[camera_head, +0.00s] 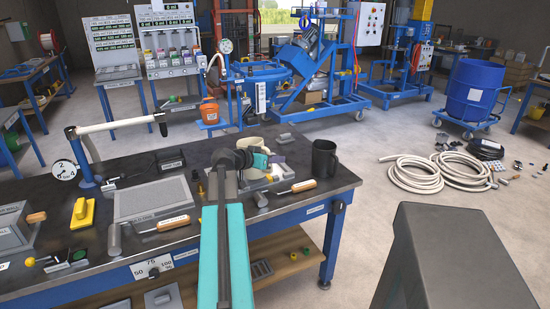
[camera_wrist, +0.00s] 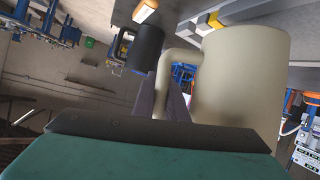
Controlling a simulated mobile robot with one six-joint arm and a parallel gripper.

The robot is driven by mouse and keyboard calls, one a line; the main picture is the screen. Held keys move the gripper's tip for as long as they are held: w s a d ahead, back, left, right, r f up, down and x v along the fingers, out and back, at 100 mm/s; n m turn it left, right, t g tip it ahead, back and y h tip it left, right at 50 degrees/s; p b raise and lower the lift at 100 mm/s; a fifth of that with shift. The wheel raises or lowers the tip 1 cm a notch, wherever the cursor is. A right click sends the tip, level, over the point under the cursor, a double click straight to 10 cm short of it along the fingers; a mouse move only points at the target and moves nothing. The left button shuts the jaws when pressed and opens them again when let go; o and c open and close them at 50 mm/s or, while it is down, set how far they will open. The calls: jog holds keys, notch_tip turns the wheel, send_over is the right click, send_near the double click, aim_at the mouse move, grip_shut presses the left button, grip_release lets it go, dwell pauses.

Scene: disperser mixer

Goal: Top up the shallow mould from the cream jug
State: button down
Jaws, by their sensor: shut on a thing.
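The cream jug (camera_wrist: 240,85) fills the right of the wrist view, its handle (camera_wrist: 178,60) toward my gripper (camera_wrist: 172,98). My gripper is shut on the jug's handle. In the head view my gripper (camera_head: 250,160) is over the back of the workbench, and the jug (camera_head: 250,142) shows only in part behind it. The jug's contents are not visible. A flat grey rectangular piece (camera_head: 155,197) lies on the bench left of my arm; I cannot tell whether it is the shallow mould. Another low tray sits partly hidden under my gripper.
A black mug (camera_head: 324,159) stands close right of the jug, also in the wrist view (camera_wrist: 146,47). Wooden-handled tools (camera_head: 300,187), a yellow float (camera_head: 82,213) and a gauge with a lever press (camera_head: 88,170) crowd the bench (camera_head: 285,212). Hoses (camera_head: 440,170) lie on the floor.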

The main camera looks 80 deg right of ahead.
jog(key=shift+s+a+r+n+g+y+p, duration=0.15)
jog(key=shift+r+n+g+p, duration=0.3)
jog(key=shift+r+p, duration=0.8)
jog(key=shift+s+a+r+n+g+y+p, duration=0.2)
jog(key=shift+r+n+p, duration=0.35)
jog(key=shift+p, duration=1.4)
jog(key=shift+d+r, duration=0.1)
jog(key=shift+d, duration=0.05)
jog(key=shift+r+p, duration=0.1)
jog(key=shift+p, duration=0.6)
jog(key=shift+w+d+r+n+g+p, duration=0.1)
jog(key=shift+r+n+g+p, duration=0.25)
jog(key=shift+p, duration=0.35)
jog(key=shift+w+d+r+n+g+p, duration=0.2)
jog(key=shift+r+n+p, duration=0.25)
jog(key=shift+p, duration=0.85)
jog(key=shift+w+a+r+n+g+p, duration=0.1)
jog(key=shift+r+n+g+p, duration=0.3)
jog(key=shift+p, duration=0.85)
jog(key=shift+f, duration=0.15)
jog(key=shift+w+d+r+n+g+b, duration=0.15)
jog(key=shift+w+r+n+g+b, duration=0.2)
jog(key=shift+n+b, duration=0.45)
